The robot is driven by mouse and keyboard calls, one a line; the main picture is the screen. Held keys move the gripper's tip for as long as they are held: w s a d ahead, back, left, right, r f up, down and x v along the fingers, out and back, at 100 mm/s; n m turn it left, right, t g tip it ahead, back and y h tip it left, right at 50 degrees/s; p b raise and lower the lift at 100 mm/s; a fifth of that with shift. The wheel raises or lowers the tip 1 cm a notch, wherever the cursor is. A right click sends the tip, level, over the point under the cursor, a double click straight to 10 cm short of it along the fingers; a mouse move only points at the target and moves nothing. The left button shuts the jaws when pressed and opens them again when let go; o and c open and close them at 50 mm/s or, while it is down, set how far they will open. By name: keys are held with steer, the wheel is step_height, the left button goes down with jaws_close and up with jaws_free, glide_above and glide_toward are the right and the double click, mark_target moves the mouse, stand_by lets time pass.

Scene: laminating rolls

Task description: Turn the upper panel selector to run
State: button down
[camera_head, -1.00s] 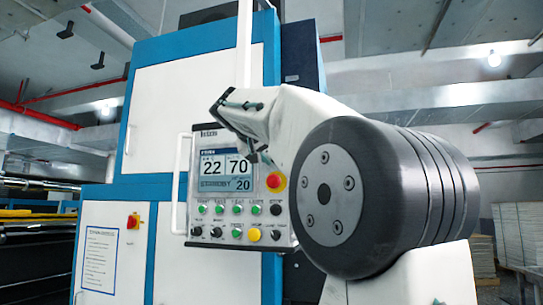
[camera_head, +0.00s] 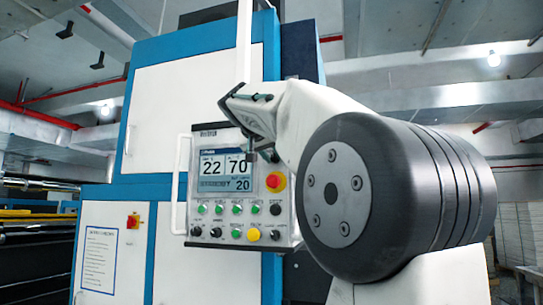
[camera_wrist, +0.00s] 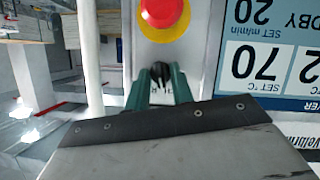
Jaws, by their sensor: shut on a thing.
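The control panel (camera_head: 208,160) hangs at the middle of the head view. The upper selector is a black knob (camera_wrist: 160,71) beside the red emergency stop in the wrist view. My gripper (camera_wrist: 159,76) has its two green fingers on either side of this knob, shut on it. In the head view my gripper (camera_head: 262,156) is at the panel's upper right, above the emergency stop, and the selector is hidden behind it. Letters by the knob are partly covered by the fingers, so the knob's setting cannot be read.
The red emergency stop (camera_head: 275,182) on its yellow base is very close to my fingers; it also shows in the wrist view (camera_wrist: 162,10). The display (camera_head: 226,172) reads 22, 70 and 20. Several green buttons and black knobs sit below. A white handle (camera_head: 180,184) edges the panel's left.

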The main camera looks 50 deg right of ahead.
steer(key=m+t, duration=0.2)
steer(key=m, duration=0.1)
steer(key=shift+s+d+y, duration=0.1)
steer(key=shift+s+y, duration=0.1)
steer(key=shift+y, duration=0.2)
steer(key=shift+s+m+t+y, duration=0.1)
steer(key=shift+m+t+y, duration=0.2)
steer(key=shift+m+t, duration=0.85)
steer(key=shift+m, duration=0.35)
steer(key=c, duration=1.5)
jaws_free()
steer(key=v, duration=0.7)
steer(key=shift+s+a+r, duration=0.15)
steer(key=shift+a, duration=0.2)
